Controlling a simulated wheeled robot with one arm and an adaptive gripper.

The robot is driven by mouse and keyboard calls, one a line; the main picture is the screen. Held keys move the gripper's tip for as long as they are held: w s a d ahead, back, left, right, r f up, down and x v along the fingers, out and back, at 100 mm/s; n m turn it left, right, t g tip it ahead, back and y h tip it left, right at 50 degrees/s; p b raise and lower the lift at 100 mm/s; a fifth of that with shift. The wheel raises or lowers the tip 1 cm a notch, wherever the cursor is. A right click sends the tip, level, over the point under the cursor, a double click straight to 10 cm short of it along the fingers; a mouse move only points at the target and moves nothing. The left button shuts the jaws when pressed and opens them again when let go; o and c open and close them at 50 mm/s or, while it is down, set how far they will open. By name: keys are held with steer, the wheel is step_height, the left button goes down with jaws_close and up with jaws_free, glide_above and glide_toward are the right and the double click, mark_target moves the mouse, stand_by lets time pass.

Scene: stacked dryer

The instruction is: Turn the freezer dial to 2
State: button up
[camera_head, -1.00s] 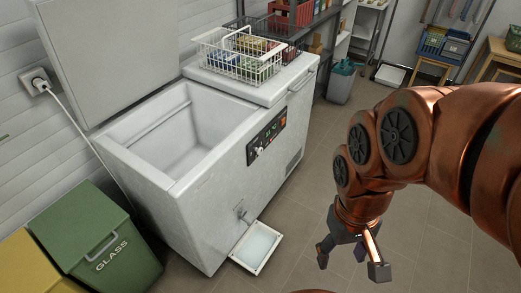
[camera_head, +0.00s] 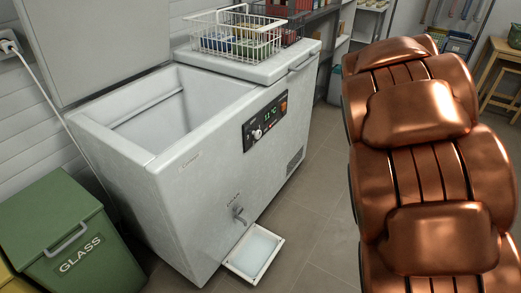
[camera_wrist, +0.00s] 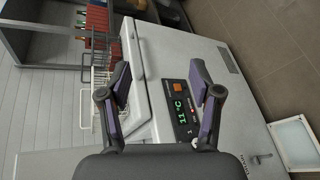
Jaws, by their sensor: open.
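The white chest freezer (camera_head: 205,190) stands at the left of the head view with one lid raised. Its black control panel (camera_head: 265,120) is on the front face, with a pale round dial (camera_head: 257,133), a green display and an orange switch. The dial's setting is too small to read. In the wrist view the panel (camera_wrist: 182,108) lies sideways beyond my right finger, with the dial hidden or not clear. My gripper (camera_wrist: 160,73) is open and empty, apart from the freezer. The head view does not show it.
A wire basket (camera_head: 236,38) with packets sits on the freezer's closed part. A drain tap (camera_head: 239,215) juts out above a white tray (camera_head: 255,252) on the floor. A green glass bin (camera_head: 60,235) stands at left. Floor between freezer and my arm is clear.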

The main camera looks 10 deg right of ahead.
steer(key=w+a+f+n+t+y+b, duration=0.2)
steer(key=w+f+n+b, duration=0.2)
steer(key=w+f+n, duration=0.15)
steer(key=n+g+y+b, duration=0.3)
steer(key=n+y+b, duration=1.3)
steer(key=n, duration=0.7)
glide_toward(260, 135)
steer(key=w+a+y+p, duration=0.1)
steer(key=w+a+p, duration=0.1)
steer(key=shift+f+b+x, duration=0.1)
steer(key=shift+b+x, duration=0.45)
steer(key=shift+x, duration=1.1)
steer(key=shift+f+b+x, duration=0.15)
steer(key=shift+b+x, duration=0.35)
steer(key=shift+x, duration=1.15)
steer(key=shift+m, duration=0.25)
steer(key=c, duration=1.1)
